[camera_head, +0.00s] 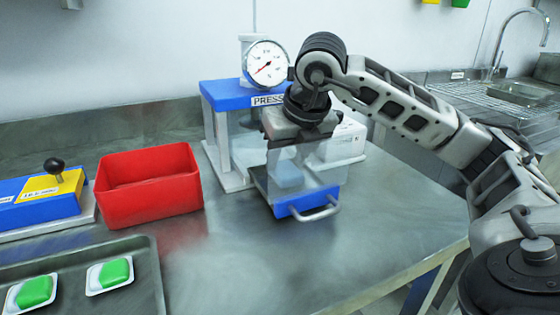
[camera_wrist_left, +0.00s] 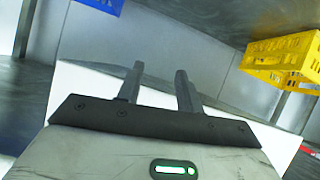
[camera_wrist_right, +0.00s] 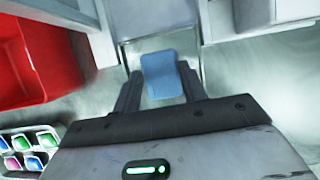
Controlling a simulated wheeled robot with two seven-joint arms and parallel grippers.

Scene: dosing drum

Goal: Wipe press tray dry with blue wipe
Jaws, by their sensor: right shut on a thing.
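The blue wipe (camera_head: 287,177) shows through a clear panel at the front of the press (camera_head: 228,92). In the right wrist view the wipe (camera_wrist_right: 163,76) sits between the fingers of my right gripper (camera_wrist_right: 160,82), which is shut on it. In the head view my right gripper (camera_head: 290,160) points down at the press front; its fingers are hard to make out behind the panel. The dark edge of the press tray (camera_head: 262,186) shows low beside the panel; its surface is mostly hidden. My left gripper (camera_wrist_left: 160,72) is open and empty, away from the press.
The panel has a blue lower bar with a metal handle (camera_head: 316,211). A red bin (camera_head: 150,205) stands left of the press. A tray (camera_head: 140,270) with green pods is at the lower left. A white box (camera_head: 345,143) stands right of the press.

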